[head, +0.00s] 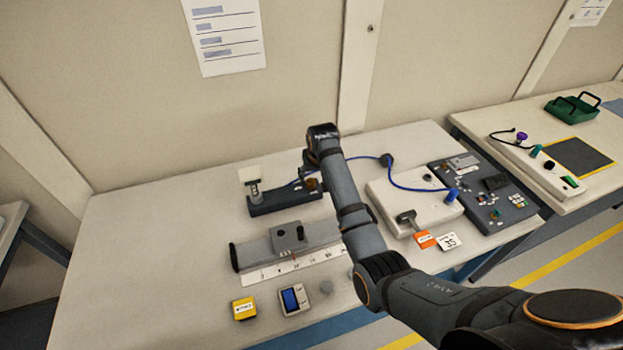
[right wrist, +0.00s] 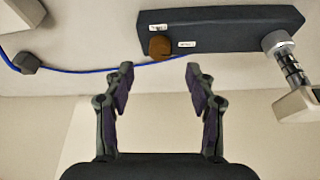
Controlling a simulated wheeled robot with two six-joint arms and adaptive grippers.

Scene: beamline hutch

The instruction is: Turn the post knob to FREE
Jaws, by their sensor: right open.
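The dark post base (head: 280,204) lies on the table, with a metal post (head: 254,190) and white top piece at its left end. The brown post knob (head: 312,184) is at its right end, partly hidden by my arm. In the right wrist view, the knob (right wrist: 160,46) sits on the base (right wrist: 222,28) between two small white labels, too small to read. The post (right wrist: 288,62) is at the right. My right gripper (right wrist: 160,78) is open and empty, its fingertips just short of the knob, one on either side. My left gripper is not in view.
A blue cable (head: 414,188) runs from behind my right gripper to a white box (head: 384,200). A grey rail with a scale (head: 262,252) lies in front of the base. A yellow block (head: 243,308) and a small meter (head: 294,299) are near the front edge. The table's left side is clear.

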